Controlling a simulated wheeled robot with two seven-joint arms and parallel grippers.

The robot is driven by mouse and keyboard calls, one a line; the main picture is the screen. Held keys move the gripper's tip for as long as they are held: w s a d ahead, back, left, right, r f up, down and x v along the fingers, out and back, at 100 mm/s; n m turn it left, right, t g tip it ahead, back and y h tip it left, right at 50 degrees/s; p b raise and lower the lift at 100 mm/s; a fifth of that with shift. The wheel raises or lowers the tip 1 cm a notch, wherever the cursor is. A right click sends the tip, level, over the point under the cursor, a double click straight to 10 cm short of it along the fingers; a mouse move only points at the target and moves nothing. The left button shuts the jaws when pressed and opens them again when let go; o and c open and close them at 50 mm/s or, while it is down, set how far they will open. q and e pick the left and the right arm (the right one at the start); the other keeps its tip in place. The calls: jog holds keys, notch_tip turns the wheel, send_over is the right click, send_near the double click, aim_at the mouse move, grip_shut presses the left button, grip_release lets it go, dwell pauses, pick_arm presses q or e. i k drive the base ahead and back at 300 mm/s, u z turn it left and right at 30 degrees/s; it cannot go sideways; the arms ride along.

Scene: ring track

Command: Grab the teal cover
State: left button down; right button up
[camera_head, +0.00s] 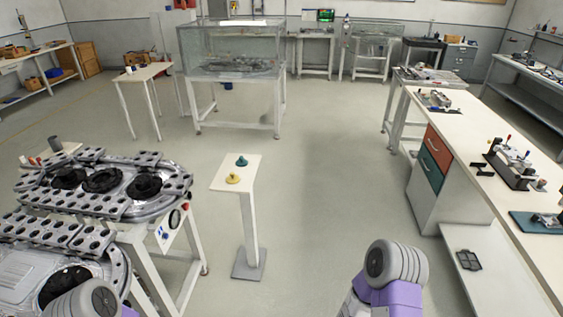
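The teal cover (242,161) is a small round knobbed piece on the far part of a narrow white pedestal table (222,186). A yellow cover (233,179) of similar shape sits nearer on the same top, apart from it. Both rest upright. Parts of my two arms show at the bottom edge, the left one at the lower left and the right one right of centre, both well short of the pedestal. Neither gripper's fingers are in view.
The ring track (117,212) with perforated plates stands left of the pedestal, close to it. A long workbench (455,134) with drawers runs along the right. A glass-walled tank (232,50) stands behind. Open floor (320,190) lies between pedestal and workbench.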

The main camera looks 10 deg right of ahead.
aim_at(242, 162)
jog(key=z, duration=0.5)
jog(key=i, duration=1.9)
jog(key=u, duration=0.9)
